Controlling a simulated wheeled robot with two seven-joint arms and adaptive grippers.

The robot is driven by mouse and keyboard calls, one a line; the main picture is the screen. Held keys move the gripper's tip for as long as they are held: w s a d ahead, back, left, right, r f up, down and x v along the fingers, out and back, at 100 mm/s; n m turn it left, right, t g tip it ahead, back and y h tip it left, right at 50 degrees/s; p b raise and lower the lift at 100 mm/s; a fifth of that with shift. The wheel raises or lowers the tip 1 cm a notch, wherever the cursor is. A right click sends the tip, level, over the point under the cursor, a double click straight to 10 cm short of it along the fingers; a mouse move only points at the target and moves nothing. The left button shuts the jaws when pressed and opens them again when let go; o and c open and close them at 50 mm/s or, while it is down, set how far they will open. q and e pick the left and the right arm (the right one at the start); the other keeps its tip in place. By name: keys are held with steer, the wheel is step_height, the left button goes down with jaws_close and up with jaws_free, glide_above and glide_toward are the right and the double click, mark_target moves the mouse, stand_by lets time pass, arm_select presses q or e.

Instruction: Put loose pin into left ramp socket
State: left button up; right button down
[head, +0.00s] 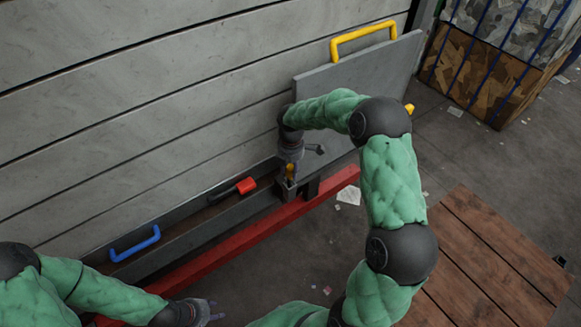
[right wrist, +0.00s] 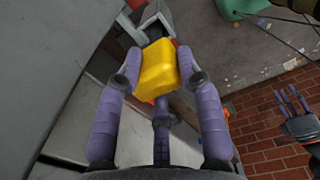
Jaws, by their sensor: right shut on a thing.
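The loose pin shows as a yellow block (right wrist: 158,68) between the fingers of my right gripper (right wrist: 160,75) in the right wrist view. That gripper is shut on it. The pin is at or just above a grey socket bracket (head: 285,190) at the lower left of the grey ramp panel (head: 335,85). The pin's lower end is hidden, so I cannot tell if it is inside. My left gripper (head: 212,312) is low in the head view, away from the socket; its jaw state is unclear.
The ramp has a yellow handle (head: 363,36) on top and a yellow piece (head: 409,108) at its right edge. A red rail (head: 235,243) runs in front. A wooden platform (head: 490,250) stands right.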

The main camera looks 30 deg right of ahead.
steer(key=shift+f+b, duration=1.35)
steer(key=shift+f, duration=0.85)
steer(key=c, duration=0.7)
jaws_free()
steer(key=shift+r, duration=0.1)
steer(key=shift+c, duration=0.2)
step_height(320, 180, up, 12)
steer(key=shift+s, duration=0.1)
